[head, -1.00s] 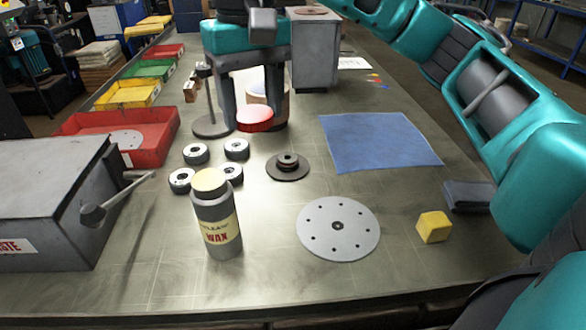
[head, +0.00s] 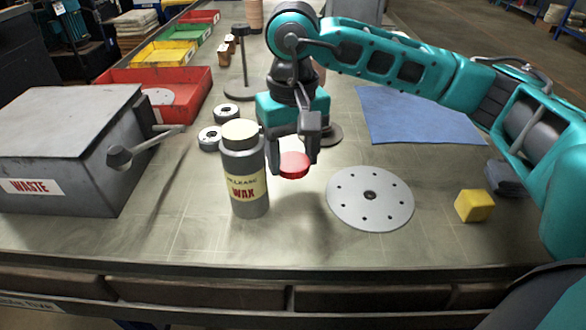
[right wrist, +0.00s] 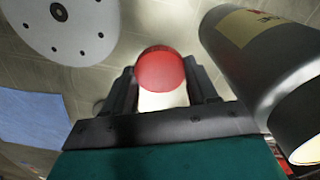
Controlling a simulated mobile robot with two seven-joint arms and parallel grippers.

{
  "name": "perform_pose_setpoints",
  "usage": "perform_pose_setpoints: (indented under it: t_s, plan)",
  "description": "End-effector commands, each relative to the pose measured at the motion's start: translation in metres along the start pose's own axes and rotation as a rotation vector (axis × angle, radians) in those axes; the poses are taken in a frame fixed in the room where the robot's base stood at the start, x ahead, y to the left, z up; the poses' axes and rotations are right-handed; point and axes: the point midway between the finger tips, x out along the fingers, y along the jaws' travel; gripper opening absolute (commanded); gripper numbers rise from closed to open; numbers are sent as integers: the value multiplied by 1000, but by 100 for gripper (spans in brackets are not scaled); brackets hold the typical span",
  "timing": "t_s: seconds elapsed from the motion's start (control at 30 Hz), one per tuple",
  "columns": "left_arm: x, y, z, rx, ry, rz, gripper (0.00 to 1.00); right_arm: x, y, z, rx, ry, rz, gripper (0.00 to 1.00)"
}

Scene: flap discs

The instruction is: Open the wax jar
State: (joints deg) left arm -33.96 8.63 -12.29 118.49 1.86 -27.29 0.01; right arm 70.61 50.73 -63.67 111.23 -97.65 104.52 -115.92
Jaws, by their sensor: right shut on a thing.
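A grey bottle-shaped jar (head: 247,190) labelled WAX stands upright at the front middle of the bench; it also shows in the right wrist view (right wrist: 262,60). Its top (head: 240,131) is cream, and I cannot tell whether that is a lid or an open mouth. My right gripper (head: 292,158) is shut on a round red lid (head: 294,168), just right of the grey jar and above the bench. The red lid sits between both fingers in the right wrist view (right wrist: 161,70). My left gripper is not in view.
A perforated grey disc (head: 350,212) lies right of the jar, with a yellow block (head: 474,206) beyond it. A blue cloth (head: 415,115) lies behind. A grey waste box (head: 70,165) with a lever stands left. Free bench lies in front.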

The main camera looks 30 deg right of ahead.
Motion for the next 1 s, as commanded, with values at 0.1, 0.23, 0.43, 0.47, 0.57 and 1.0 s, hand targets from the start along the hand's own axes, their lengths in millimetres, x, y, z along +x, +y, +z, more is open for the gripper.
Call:
perform_pose_setpoints:
  t_s: [0.1, 0.23, 0.43, 0.47, 0.57, 1.0]
  plan:
    - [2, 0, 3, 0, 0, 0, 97, 22, 0, 1, 1, -5, 2, 21]
    - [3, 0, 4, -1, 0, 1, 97, 34, 0, 1, 0, -2, 1, 21]
    - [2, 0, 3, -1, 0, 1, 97, 34, 0, 0, 0, -1, 0, 21]
    - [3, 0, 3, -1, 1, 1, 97, 34, 0, 0, 0, -1, 0, 21]
    - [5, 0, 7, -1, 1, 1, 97, 37, 0, 0, 0, -1, 0, 21]
    - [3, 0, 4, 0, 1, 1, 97, 34, 0, 0, 0, -1, 0, 68]
